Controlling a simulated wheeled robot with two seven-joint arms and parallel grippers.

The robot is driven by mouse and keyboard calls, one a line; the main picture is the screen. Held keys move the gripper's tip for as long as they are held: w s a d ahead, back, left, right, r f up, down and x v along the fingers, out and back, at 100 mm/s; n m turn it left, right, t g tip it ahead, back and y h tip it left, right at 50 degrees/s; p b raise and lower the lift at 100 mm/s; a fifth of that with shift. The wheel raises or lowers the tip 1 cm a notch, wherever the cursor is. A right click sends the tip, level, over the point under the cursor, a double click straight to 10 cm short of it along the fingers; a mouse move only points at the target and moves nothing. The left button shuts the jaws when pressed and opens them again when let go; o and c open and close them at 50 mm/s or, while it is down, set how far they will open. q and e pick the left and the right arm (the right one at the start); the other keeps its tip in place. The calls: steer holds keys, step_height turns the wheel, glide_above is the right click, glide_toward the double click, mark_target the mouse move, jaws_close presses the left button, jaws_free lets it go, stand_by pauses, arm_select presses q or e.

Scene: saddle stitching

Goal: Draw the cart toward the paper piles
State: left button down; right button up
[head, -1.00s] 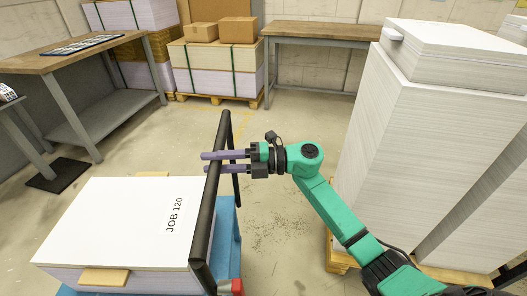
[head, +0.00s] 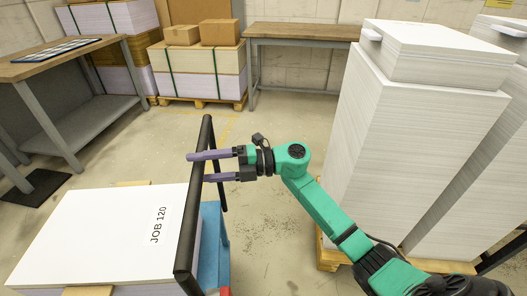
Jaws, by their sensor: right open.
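The cart shows at the lower left, with a blue frame (head: 214,250) and a black handle (head: 194,200) on its right side. It carries a white-topped stack labelled JOB 120 (head: 110,230). My right gripper (head: 195,168) is open at the handle, its two purple fingers one above the other in the picture. The upper finger crosses in front of the bar, while the lower finger's tip is at the bar's edge. I cannot tell whether they touch it. Tall white paper piles (head: 405,150) stand on a pallet at the right. My left gripper is not in view.
A workbench (head: 60,62) with a grey lower shelf stands at the left. A strapped pallet load (head: 200,72) with cardboard boxes (head: 220,32) is at the back, beside a wooden table (head: 300,31). Floor is clear between the cart and the paper piles.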

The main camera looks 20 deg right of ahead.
steer(key=b+v, duration=0.2)
steer(key=v, duration=0.9)
